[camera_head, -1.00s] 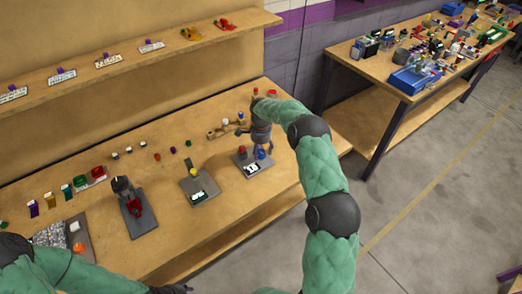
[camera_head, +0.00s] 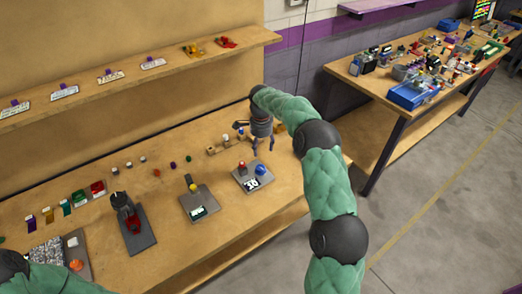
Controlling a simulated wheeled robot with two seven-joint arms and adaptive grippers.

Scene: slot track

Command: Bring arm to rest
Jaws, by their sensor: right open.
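My right arm comes in from the right, with its green sleeve and black joints. My right gripper (camera_head: 263,149) hangs pointing down, open and empty, above the wooden workbench (camera_head: 170,205). It is just behind the grey plate (camera_head: 243,184) that bears a red knob (camera_head: 242,165), a blue knob (camera_head: 261,170) and a black-and-white label. The gripper looks apart from that plate. Part of my left arm (camera_head: 45,280) shows at the bottom left; its gripper is out of the picture.
Other stations stand along the bench: a grey plate with a yellow part (camera_head: 203,205) and a dark plate with a red-and-black device (camera_head: 134,228). Small coloured pieces and wooden blocks lie behind. A shelf (camera_head: 130,84) runs above. A cluttered second table (camera_head: 400,90) stands at right.

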